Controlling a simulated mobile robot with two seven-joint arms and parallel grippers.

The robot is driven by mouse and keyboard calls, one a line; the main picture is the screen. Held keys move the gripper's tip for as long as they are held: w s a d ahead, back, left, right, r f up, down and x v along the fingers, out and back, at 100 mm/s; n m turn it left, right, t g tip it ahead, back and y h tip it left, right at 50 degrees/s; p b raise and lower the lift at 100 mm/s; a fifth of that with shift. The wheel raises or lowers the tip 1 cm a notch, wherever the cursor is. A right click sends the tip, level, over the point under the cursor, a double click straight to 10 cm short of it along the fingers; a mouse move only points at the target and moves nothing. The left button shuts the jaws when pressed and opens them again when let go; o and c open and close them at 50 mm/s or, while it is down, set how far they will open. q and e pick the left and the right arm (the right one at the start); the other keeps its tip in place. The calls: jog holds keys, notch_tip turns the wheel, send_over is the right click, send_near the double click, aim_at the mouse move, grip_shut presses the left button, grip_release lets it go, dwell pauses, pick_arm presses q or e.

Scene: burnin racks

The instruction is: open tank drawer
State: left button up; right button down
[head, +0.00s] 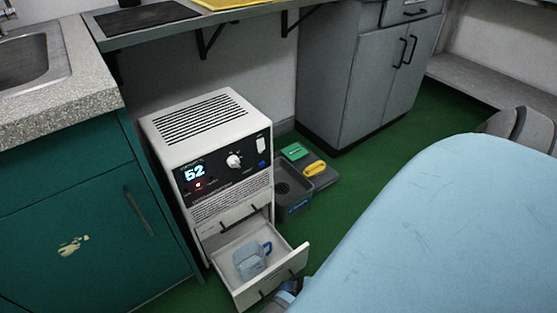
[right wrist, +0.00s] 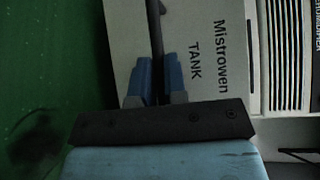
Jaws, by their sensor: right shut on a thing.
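The tank drawer (head: 285,270) is pulled out from the bottom of a white dehumidifier-like unit (head: 205,140) showing "52". A clear bluish jug (head: 250,260) with a blue handle stands inside the drawer. In the right wrist view, the drawer front (right wrist: 195,25) reads "Mistrowen TANK", and its dark bar handle (right wrist: 155,30) runs between my blue fingertips. My right gripper (right wrist: 158,75) is shut on this handle. It also shows in the head view (head: 286,292), partly hidden by my arm. My left gripper is not in view.
A teal cabinet (head: 90,225) stands close on the left, under a sink counter. A dark grey tray (head: 322,180) with green and yellow items lies on the green floor (head: 385,165) right of the unit. A grey cabinet (head: 360,75) stands behind.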

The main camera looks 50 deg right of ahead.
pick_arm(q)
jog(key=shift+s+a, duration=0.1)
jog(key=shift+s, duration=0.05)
pick_arm(e)
jog(key=shift+s+a, duration=0.15)
jog(key=shift+s, duration=0.75)
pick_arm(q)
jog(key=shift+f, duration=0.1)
pick_arm(e)
jog(key=c, duration=1.2)
grip_release()
jog(key=shift+o, duration=0.2)
pick_arm(q)
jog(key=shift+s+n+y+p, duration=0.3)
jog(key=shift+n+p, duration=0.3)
jog(key=shift+p, duration=0.15)
pick_arm(e)
jog(key=v, duration=1.3)
jog(key=shift+s+d, duration=0.25)
jog(key=shift+s, duration=0.05)
